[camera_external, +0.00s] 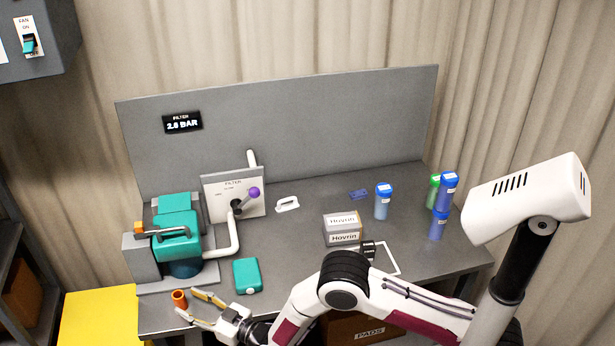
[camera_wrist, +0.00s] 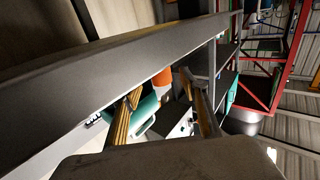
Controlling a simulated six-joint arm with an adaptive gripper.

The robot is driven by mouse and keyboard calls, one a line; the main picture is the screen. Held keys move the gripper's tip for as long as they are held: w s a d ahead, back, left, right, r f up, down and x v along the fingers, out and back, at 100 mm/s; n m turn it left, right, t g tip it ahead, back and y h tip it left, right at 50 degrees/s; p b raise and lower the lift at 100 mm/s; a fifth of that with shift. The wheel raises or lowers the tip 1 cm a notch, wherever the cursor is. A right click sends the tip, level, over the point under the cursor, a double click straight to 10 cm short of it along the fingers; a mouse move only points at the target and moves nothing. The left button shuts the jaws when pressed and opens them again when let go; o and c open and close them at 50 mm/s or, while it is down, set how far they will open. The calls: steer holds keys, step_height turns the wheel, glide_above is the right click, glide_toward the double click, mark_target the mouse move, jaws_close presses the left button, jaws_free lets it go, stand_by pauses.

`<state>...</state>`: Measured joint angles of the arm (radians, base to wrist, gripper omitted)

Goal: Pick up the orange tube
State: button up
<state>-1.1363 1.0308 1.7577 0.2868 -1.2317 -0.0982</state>
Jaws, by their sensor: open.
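The orange tube (camera_external: 179,298) stands upright near the front left edge of the table in the external view. My gripper (camera_external: 186,302) is low at that edge, its two yellowish fingers spread and pointing left at the tube. The tube is at the fingertips; I cannot tell how far it sits between them.
A teal pump (camera_external: 176,232) with a white pipe stands behind the tube. A teal case (camera_external: 246,275) lies right of the fingers. White boxes (camera_external: 343,229) and several blue-capped bottles (camera_external: 383,201) stand farther right. A yellow surface (camera_external: 98,318) is at the left.

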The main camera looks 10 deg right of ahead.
mark_target(184, 301)
steer(key=shift+x, duration=2.15)
steer(key=shift+f, duration=0.1)
steer(key=c, duration=1.2)
